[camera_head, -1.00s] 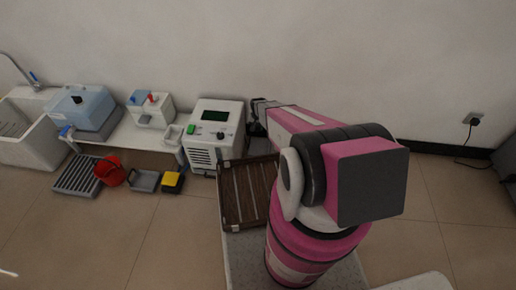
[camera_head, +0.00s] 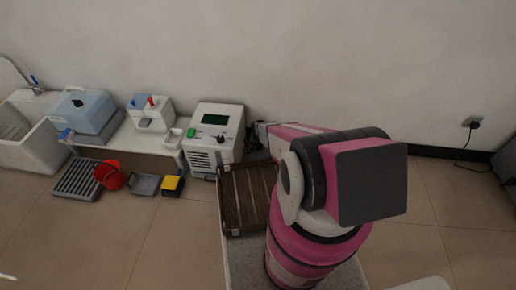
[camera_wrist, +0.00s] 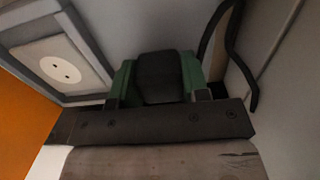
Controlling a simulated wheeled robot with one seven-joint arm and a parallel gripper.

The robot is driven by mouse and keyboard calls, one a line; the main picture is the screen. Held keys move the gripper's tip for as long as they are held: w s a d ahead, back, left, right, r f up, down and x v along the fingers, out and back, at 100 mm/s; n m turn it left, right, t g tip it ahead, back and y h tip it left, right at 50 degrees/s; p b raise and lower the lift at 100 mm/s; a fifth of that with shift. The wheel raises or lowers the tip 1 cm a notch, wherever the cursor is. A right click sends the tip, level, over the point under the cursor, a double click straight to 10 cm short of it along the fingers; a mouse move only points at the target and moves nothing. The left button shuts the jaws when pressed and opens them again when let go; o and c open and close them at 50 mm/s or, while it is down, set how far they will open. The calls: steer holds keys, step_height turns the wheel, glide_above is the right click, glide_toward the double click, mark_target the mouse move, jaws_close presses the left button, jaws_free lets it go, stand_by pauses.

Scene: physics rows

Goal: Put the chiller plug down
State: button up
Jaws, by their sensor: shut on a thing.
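The chiller plug (camera_wrist: 160,76) is a black block in the middle of the wrist view, between the green parts at my gripper's tip. My gripper (camera_wrist: 158,92) is shut on it. A black cable (camera_wrist: 236,48) loops at the right. A white two-hole socket (camera_wrist: 60,70) in a grey frame is to the left of the plug, and the plug is apart from it. In the head view, my arm's end is beside the right side of the white chiller (camera_head: 214,138), which has a dark green display. The plug cannot be made out there.
A brown slatted tray (camera_head: 248,196) lies in front of the chiller. A red bucket (camera_head: 109,175), grey bin (camera_head: 145,184) and yellow-black block (camera_head: 172,185) are on the floor at left. A wall outlet with a plug (camera_head: 473,122) is far right.

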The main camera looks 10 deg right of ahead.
steer(key=shift+f, duration=0.45)
steer(key=shift+f, duration=0.55)
steer(key=o, duration=1.2)
steer(key=shift+r, duration=0.1)
step_height(320, 180, up, 13)
steer(key=shift+f, duration=0.2)
steer(key=s+r+n, duration=0.1)
steer(key=s+r, duration=0.6)
steer(key=r, duration=0.5)
steer(key=s+r+n, duration=0.1)
steer(key=s+r, duration=0.6)
steer(key=r, duration=0.6)
steer(key=s+r+n, duration=0.1)
steer(key=s+r, duration=0.6)
steer(key=r, duration=0.5)
steer(key=shift+s+r+n, duration=0.15)
steer(key=shift+r+n, duration=0.15)
steer(key=shift+r, duration=0.1)
